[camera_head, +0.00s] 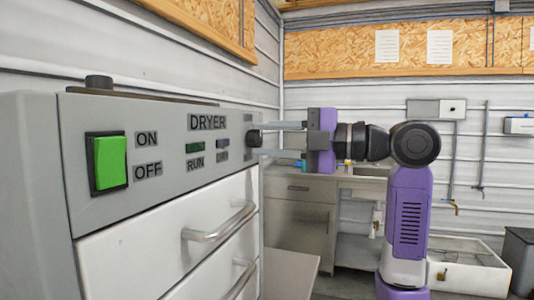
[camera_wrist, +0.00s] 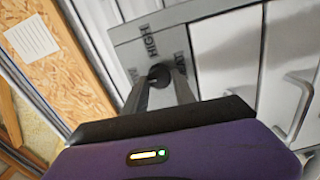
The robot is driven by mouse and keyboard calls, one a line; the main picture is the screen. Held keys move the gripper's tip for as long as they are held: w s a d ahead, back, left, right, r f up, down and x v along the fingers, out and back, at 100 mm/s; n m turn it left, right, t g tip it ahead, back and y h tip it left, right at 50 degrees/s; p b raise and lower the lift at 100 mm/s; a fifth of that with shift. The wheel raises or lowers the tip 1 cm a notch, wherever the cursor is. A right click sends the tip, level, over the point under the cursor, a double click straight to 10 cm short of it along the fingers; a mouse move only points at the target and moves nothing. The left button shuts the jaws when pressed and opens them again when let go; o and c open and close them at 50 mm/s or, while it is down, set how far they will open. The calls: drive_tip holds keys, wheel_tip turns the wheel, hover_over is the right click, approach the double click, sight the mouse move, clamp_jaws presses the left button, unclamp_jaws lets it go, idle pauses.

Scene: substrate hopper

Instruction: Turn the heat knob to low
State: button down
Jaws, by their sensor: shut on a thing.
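The dark heat knob (camera_head: 255,138) sits at the right end of the grey dryer panel (camera_head: 190,140) in the head view. My gripper (camera_head: 268,138) reaches it from the right, its fingers level and shut on the knob. In the wrist view the round knob (camera_wrist: 159,74) lies between the fingertips of my gripper (camera_wrist: 160,85). The label HIGH (camera_wrist: 150,45) and a second label, LOW (camera_wrist: 182,65), show near the knob. The knob's pointer direction is too small to tell.
A green switch (camera_head: 109,163) marked ON and OFF is at the panel's left. A grey cabinet (camera_head: 300,215) and a white basin (camera_head: 465,275) stand behind.

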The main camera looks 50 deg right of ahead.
drive_tip(key=shift+n+b, duration=0.35)
drive_tip(key=shift+n, duration=0.15)
drive_tip(key=shift+f, duration=0.1)
drive_tip(key=c, duration=1)
unclamp_jaws()
drive_tip(key=v, duration=0.7)
drive_tip(key=shift+s+d, duration=0.1)
drive_tip(key=shift+s, duration=0.3)
